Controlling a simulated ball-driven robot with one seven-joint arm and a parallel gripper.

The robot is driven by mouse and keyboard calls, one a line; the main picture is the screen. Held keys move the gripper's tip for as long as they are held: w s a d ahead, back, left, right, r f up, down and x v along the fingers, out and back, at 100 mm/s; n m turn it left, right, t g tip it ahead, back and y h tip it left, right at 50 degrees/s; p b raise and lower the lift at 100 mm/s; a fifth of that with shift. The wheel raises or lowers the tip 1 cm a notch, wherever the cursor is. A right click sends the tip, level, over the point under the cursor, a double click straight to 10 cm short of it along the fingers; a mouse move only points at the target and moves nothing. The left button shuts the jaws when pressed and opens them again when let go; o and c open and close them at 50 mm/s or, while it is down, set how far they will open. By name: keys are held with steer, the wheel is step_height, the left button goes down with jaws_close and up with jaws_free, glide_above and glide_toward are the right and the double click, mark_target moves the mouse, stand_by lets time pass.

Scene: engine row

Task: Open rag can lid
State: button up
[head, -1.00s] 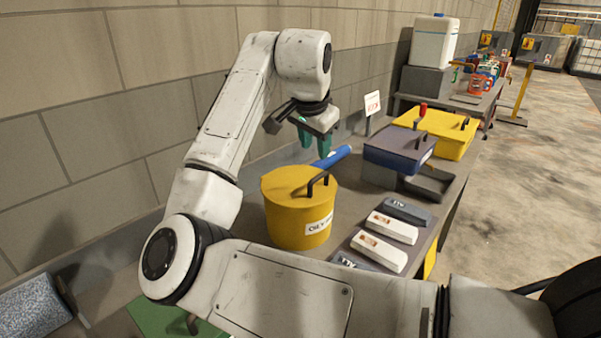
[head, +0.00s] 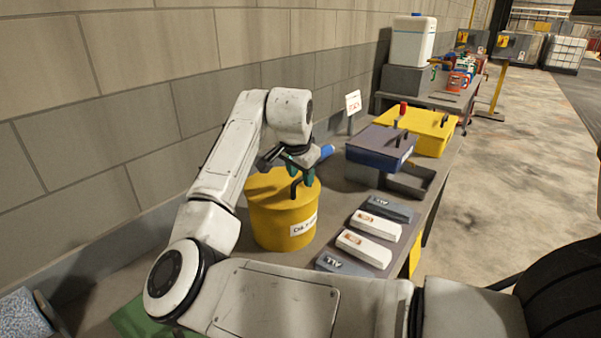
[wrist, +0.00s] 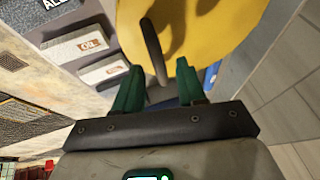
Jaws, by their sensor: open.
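The yellow rag can (head: 283,222) stands upright on the bench with a white label on its side. Its flat yellow lid (head: 262,186) is shut and carries a black bar handle (head: 296,187) near the right edge. My gripper (head: 302,173) is open, just above and behind the handle, with green fingers pointing down. In the wrist view, the handle (wrist: 153,50) rises between the two green fingertips (wrist: 158,82). I cannot tell whether either finger touches it. The lid (wrist: 205,25) fills the top of that view.
A blue cylinder (head: 327,151) lies behind the can. Grey and white blocks (head: 364,248) lie to its right. A dark-lidded box (head: 378,146) and a yellow box (head: 425,130) stand farther back. The wall runs along the left.

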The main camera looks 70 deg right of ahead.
jaws_close()
stand_by(0.6)
